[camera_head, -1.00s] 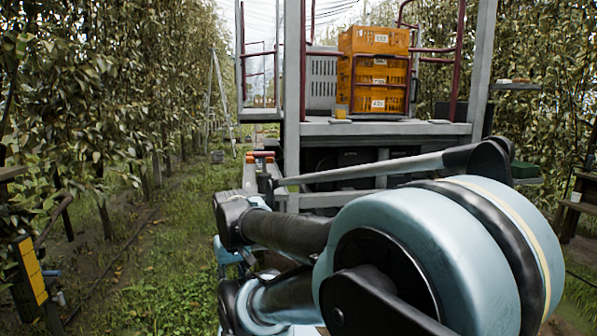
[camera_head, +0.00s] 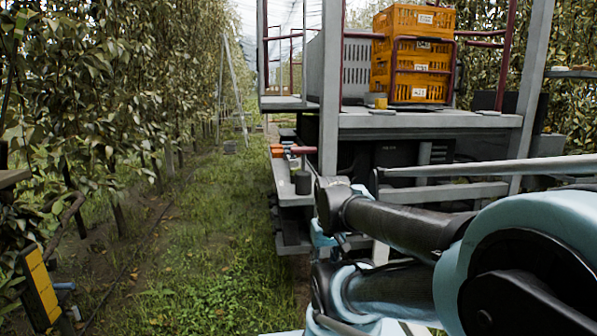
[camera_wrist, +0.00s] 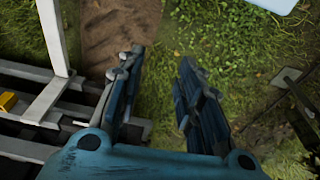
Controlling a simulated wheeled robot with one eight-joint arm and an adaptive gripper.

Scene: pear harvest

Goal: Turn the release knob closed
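In the head view, an orange-red handle (camera_head: 290,150) sits on the near left corner of the grey platform machine (camera_head: 430,121). A dark, short cylinder (camera_head: 302,183) stands just below it on the same ledge. I cannot tell which of these parts is the release knob. My gripper is open and empty in the wrist view (camera_wrist: 160,62), its two blue fingers apart over grass and a brown dirt strip. No knob shows between the fingers. In the head view I cannot make out the fingertips; my arm fills the lower right, right of the handle.
Orange crates (camera_head: 412,52) and a grey crate (camera_head: 356,70) stand on the platform deck. Leafy tree rows line both sides. A yellow panel (camera_head: 39,287) stands at lower left.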

